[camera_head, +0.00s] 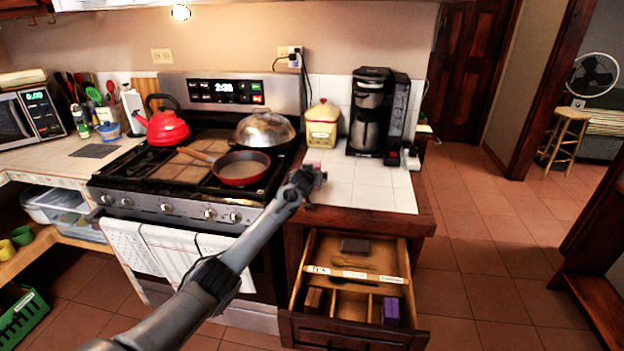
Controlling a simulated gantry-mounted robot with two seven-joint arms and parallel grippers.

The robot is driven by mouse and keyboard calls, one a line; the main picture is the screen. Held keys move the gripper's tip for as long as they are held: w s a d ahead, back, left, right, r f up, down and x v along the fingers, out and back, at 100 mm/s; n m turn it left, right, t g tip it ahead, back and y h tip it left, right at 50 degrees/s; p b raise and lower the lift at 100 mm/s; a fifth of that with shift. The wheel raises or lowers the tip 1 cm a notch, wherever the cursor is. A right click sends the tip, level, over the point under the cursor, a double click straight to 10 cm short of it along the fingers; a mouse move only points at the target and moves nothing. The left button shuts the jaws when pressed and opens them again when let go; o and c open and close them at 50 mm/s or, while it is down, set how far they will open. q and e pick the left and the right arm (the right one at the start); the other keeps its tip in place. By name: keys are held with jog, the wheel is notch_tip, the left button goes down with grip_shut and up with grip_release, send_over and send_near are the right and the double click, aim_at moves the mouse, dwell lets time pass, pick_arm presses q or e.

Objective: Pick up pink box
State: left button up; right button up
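My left gripper (306,180) is over the front edge of the white tiled counter, above the open drawer. A small pinkish patch (319,174), which may be the pink box, shows right at its fingertips. It is too small and too covered by the gripper to tell whether the fingers are shut on it or it stands on the counter behind them. No other pink box shows clearly. My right gripper is not in view.
The open drawer (352,332) holds a purple box (391,311), a brown box (313,300), a dark box (355,246) and utensils. A coffee maker (371,110) and a yellow-and-red canister (322,128) stand behind. A red pan (242,170) is on the stove.

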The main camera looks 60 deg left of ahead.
pick_arm(q)
jog(key=shift+w+a+f, duration=0.2)
jog(key=shift+w+a, duration=0.1)
jog(key=shift+c, duration=0.2)
jog(key=c, duration=1.1)
jog(key=shift+o, duration=0.2)
jog(key=shift+r, duration=0.1)
